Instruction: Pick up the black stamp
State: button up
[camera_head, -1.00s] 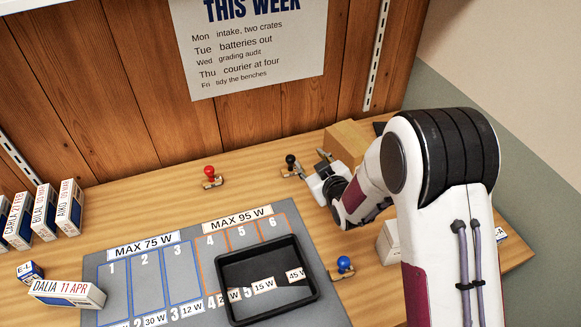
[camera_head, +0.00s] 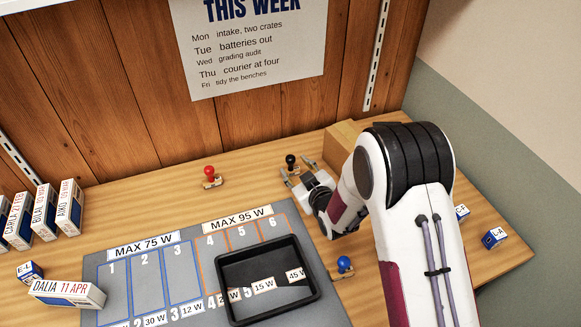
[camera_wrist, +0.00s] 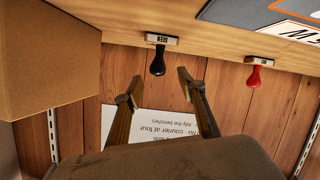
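The black stamp (camera_head: 291,162) stands upright on the bench near the back wall. In the wrist view the black stamp (camera_wrist: 158,58) appears upside down, its dark knob lying between the lines of my two fingers and just beyond their tips. My gripper (camera_head: 297,179) is open with its fingers pointing at the black stamp from the front. In the wrist view my gripper (camera_wrist: 158,86) shows its fingers spread apart with nothing between them. I cannot tell whether a fingertip touches the knob.
A red stamp (camera_head: 210,175) stands to the left, and a blue stamp (camera_head: 344,264) stands nearer the front. A cardboard box (camera_head: 343,143) is close on the right of the black stamp. A black tray (camera_head: 318,283) lies on the grey mat (camera_head: 202,238).

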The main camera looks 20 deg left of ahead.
aim_at(293, 162)
jog(key=shift+x, duration=0.75)
jog(key=shift+w+f, duration=0.1)
jog(key=shift+w, duration=0.05)
jog(key=shift+x, duration=2.5)
jog(key=shift+w+d+f, duration=0.1)
jog(key=shift+d, duration=0.05)
grip_shut()
